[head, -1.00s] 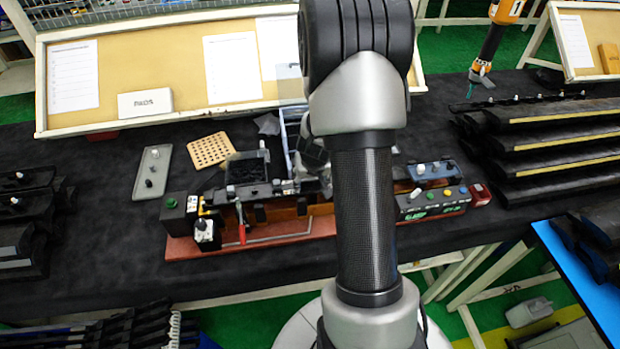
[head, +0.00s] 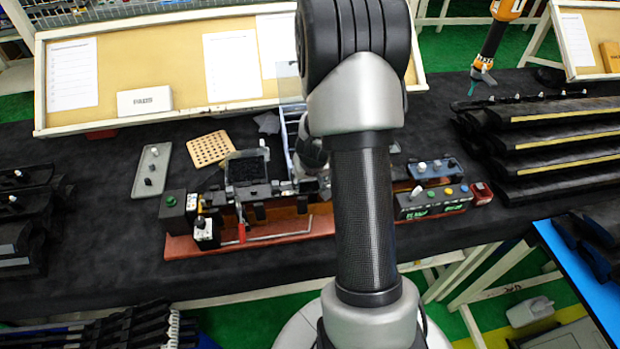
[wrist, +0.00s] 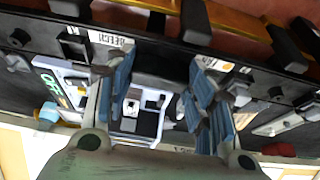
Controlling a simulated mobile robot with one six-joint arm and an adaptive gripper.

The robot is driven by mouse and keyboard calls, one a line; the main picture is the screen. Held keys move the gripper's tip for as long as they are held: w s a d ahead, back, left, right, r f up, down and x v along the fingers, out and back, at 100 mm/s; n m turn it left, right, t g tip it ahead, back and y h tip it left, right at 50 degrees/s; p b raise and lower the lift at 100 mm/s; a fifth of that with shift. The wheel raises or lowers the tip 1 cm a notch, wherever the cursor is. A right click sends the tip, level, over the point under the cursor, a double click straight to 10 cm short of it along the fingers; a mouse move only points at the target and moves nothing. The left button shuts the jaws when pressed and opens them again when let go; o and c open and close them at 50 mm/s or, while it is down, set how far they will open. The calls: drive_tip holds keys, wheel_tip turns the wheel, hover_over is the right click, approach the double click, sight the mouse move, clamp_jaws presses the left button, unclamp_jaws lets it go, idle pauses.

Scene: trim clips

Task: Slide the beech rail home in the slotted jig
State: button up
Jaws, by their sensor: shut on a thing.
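The slotted jig (head: 275,238) is a long assembly on a red-brown base on the dark bench, partly hidden behind my arm in the head view. In the wrist view, a long dark rail (wrist: 225,52) with a BEECH label crosses the upper part, beside orange-brown wood; I take it for the beech rail. My gripper (wrist: 158,72) has blue-padded fingers on either side of a dark block that seems part of this rail, and is shut on it. The exact contact is hard to see. How deep the rail sits in its slot is hidden.
A control box with coloured buttons (head: 433,203) sits at the jig's right end. A red-handled clamp (head: 241,232) stands at its front left. A perforated board (head: 210,149) and grey tray (head: 152,171) lie behind. Stacked dark trims (head: 545,140) fill the bench's right side.

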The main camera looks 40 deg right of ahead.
drive_tip(key=shift+w+a+p, duration=0.45)
drive_tip(key=shift+a+p, duration=0.15)
drive_tip(key=shift+a, duration=0.15)
drive_tip(key=o, duration=1.4)
drive_tip(key=shift+a+f, duration=0.1)
